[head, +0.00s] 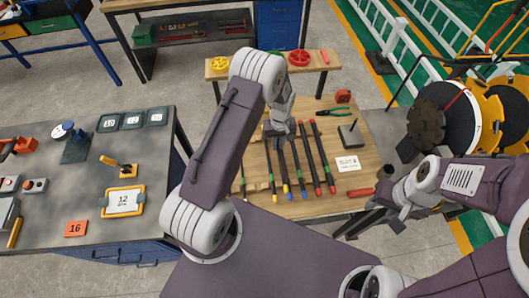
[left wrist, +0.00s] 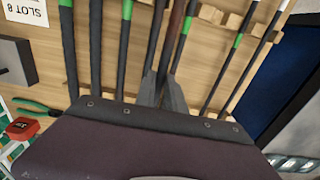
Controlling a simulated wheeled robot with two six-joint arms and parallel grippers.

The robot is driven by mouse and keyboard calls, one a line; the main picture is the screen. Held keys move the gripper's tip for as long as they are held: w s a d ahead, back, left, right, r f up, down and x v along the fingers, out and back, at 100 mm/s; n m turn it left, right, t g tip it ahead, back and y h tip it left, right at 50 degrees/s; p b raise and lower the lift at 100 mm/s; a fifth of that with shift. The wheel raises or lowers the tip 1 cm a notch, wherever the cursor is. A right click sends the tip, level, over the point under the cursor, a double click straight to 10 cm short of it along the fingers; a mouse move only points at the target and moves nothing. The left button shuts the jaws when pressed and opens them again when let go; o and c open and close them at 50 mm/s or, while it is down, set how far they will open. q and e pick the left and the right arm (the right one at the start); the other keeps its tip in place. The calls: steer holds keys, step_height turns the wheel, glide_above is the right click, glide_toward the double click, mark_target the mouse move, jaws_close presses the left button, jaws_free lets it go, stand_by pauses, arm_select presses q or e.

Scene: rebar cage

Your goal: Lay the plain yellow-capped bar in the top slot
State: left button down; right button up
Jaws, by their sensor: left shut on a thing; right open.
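My left gripper (head: 281,130) is over the wooden table, shut on a brown bar (left wrist: 179,24) among the other bars. The left wrist view shows its fingers (left wrist: 166,92) around this bar, with no green band on the part in view; its end caps are out of that view. In the head view, bars with yellow ends (head: 275,190) lie below the gripper, but I cannot tell which of them is held. My right gripper (head: 388,199) is open and empty at the table's right front edge. I cannot make out the top slot.
Red-capped bars (head: 325,160) lie to the right on the wooden table (head: 345,188), near a slot sign (head: 348,163) and a black stand (head: 350,136). Green-handled pliers (head: 333,112) and a red tape measure (head: 343,96) are behind. A grey bench (head: 60,205) stands left.

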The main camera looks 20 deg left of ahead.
arm_select(q)
steer(key=shift+w+d+r+b, duration=0.15)
steer(key=shift+w+d+r, duration=0.2)
steer(key=shift+d+r, duration=0.15)
steer(key=shift+w+d+r+b, duration=0.15)
steer(key=shift+w+d+r, duration=0.2)
steer(key=shift+d, duration=0.2)
